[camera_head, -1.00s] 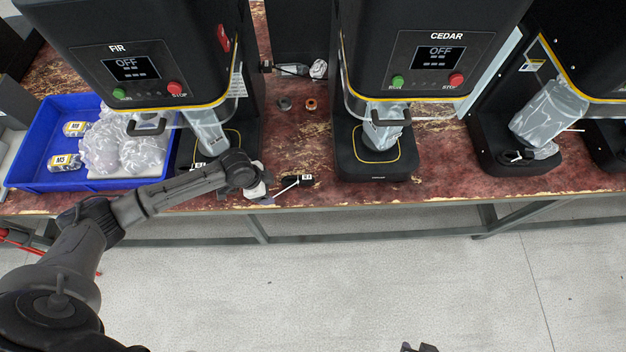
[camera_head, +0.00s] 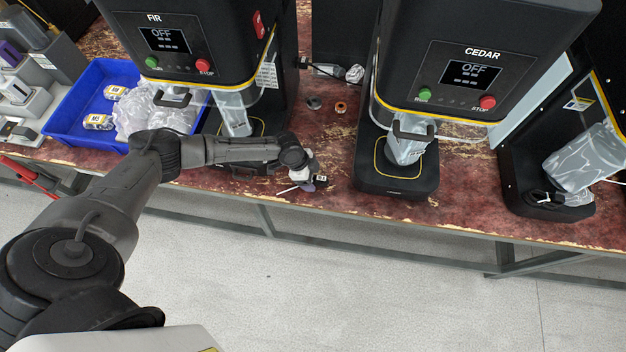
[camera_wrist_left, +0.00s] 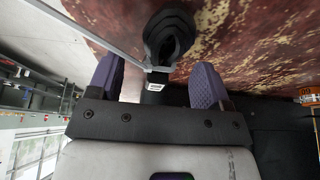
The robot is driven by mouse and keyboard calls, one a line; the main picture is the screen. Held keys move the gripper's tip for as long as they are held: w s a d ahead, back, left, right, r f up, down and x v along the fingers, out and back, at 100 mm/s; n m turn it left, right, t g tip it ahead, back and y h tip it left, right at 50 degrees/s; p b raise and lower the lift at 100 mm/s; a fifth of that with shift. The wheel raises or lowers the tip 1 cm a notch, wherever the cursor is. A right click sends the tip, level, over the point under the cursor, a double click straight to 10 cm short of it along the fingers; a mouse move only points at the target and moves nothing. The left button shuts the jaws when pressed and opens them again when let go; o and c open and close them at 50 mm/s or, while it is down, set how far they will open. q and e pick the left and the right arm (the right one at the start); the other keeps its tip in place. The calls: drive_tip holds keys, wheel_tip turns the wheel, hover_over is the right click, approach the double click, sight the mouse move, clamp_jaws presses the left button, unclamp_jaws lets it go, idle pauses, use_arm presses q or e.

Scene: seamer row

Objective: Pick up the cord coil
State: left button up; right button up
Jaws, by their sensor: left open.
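The cord coil shows in the left wrist view as a black looped bundle (camera_wrist_left: 168,38) with a pale tie and a small white label, lying on the worn red bench top. My left gripper (camera_wrist_left: 157,68) is open, its two purple fingertips on either side of the coil's labelled end; contact cannot be told. In the head view my left gripper (camera_head: 306,182) is at the bench's front edge, between the FIR and CEDAR machines. It hides most of the coil there; a labelled black end (camera_head: 321,181) shows beside it. My right gripper is not in view.
The FIR machine (camera_head: 190,20) and CEDAR machine (camera_head: 500,30) stand close behind, both displays reading OFF. A blue tray (camera_head: 68,138) with clear bags and labelled packs lies left. Two small rings (camera_head: 341,107) lie farther back. Another dark coil (camera_head: 545,197) lies at right.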

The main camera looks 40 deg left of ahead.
use_arm(q)
drive_tip(key=shift+x, duration=0.75)
drive_tip(key=shift+c, duration=1.3)
drive_tip(key=c, duration=0.8)
drive_tip(key=shift+c, duration=0.2)
drive_tip(key=shift+r, duration=0.1)
